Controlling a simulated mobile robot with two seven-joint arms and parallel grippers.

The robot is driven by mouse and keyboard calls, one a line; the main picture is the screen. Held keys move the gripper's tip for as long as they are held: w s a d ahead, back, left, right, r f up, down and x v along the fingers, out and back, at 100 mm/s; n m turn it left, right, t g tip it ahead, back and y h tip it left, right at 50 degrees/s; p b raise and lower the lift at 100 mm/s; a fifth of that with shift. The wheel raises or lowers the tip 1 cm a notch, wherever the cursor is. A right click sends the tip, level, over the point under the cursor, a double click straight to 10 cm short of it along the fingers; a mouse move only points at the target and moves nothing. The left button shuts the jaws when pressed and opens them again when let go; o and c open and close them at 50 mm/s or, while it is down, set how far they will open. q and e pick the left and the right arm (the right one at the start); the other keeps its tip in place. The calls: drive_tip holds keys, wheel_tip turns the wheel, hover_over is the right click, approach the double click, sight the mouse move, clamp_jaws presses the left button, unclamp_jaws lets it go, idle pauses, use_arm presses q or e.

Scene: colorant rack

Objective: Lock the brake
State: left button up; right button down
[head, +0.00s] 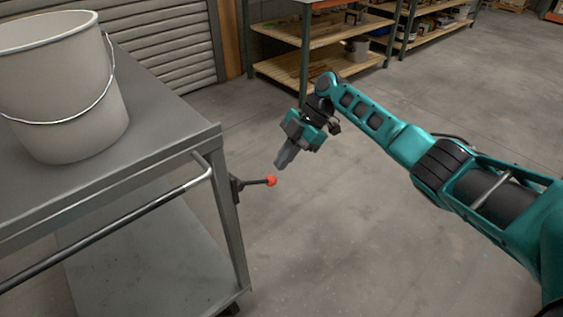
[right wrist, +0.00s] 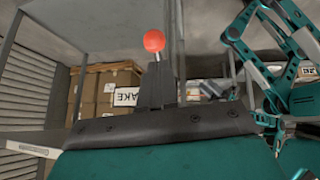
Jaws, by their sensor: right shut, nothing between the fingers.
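The brake lever is a dark rod with a red ball knob (head: 271,181). It sticks out roughly level to the right from a bracket on the cart's (head: 222,175) near right leg. My right gripper (head: 279,164) is just above the knob, pointing down and slightly left, with its fingers shut and empty. A small gap seems to separate them from the knob. In the right wrist view the red knob (right wrist: 154,40) shows just beyond the fingertips, and the fingers hide much of the rod. A white label ending in "AKE" (right wrist: 126,97) shows behind, partly hidden.
A white bucket (head: 62,95) stands on the cart's top. A push handle (head: 135,213) runs along the cart's near side. Wooden shelving (head: 285,35) stands at the back, and cardboard boxes (right wrist: 108,85) show in the right wrist view. The floor right of the cart is clear.

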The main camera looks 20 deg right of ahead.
sight(276, 180)
wheel_tip(276, 180, down, 2)
drive_tip(key=shift+b, duration=0.55)
drive_tip(key=shift+f+b, duration=0.35)
drive_tip(key=shift+f, duration=0.35)
use_arm(q)
drive_tip(key=shift+w+d+f+h, duration=0.3)
drive_tip(key=shift+d+f, duration=0.2)
drive_tip(key=shift+d, duration=0.05)
drive_tip(key=shift+d+r, duration=0.1)
use_arm(e)
drive_tip(key=shift+f, duration=0.1)
drive_tip(key=shift+s+a, duration=0.1)
